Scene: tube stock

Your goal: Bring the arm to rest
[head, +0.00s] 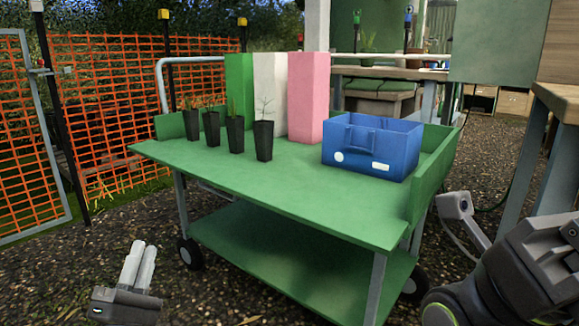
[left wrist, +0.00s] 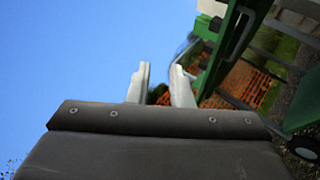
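My left gripper (head: 142,248) is low at the left in the head view, in front of the cart's left end and apart from it. Its two pale fingers point up. In the left wrist view the gripper (left wrist: 160,75) shows a clear gap between the fingers with nothing held, so it is open. Parts of my right arm (head: 535,270) show at the lower right of the head view. I see no right gripper fingers.
A green cart (head: 270,190) stands ahead, carrying several black seedling pots (head: 235,135), green, white and pink (head: 309,98) blocks and a blue crate (head: 370,148). Orange fencing (head: 110,90) is at the left. A wooden bench (head: 560,105) is at the right. Gravel around my left gripper is clear.

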